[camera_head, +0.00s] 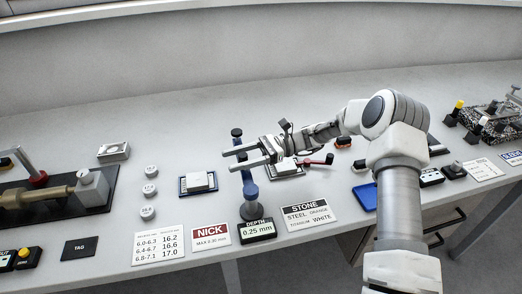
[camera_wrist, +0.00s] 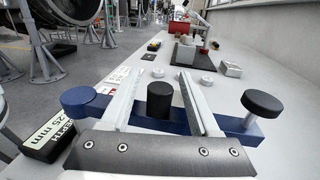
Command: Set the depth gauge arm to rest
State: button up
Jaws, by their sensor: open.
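A black upright knob (camera_wrist: 160,98) stands between my fingers, with a gap on each side. My gripper (camera_head: 228,159) is open around it; it also shows in the wrist view (camera_wrist: 158,80). My fingers partly hide the arm.
A blue tray with a grey block (camera_head: 198,182) lies left of the gauge. STONE (camera_head: 306,214) and NICK (camera_head: 210,234) cards lie in front. Several round weights (camera_head: 150,189) stand farther left. The bench behind is clear.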

jog(key=v, duration=1.6)
jog(key=shift+w+d+b, duration=0.1)
jog(key=shift+b, duration=0.25)
jog(key=s+a+r+n+t+h+p, duration=0.25)
jog(key=s+r+n+t+h, duration=0.2)
jog(key=s+r+h, duration=0.7)
jog(key=s+d+r+n+t+h, duration=0.2)
jog(key=s+d+r+n+t, duration=0.1)
jog(key=s, duration=0.7)
jog(key=s+d+r+n+t+h+p, duration=0.1)
jog(key=s+d+r+n+t+h, duration=0.2)
jog(key=s+d, duration=0.4)
jog(key=s+r+n+t, duration=0.1)
jog(key=s+n+t, duration=0.1)
jog(key=s, duration=0.1)
jog(key=shift+d+r+t+p, duration=0.25)
jog(key=shift+t+p, duration=0.05)
jog(key=shift+t, duration=0.05)
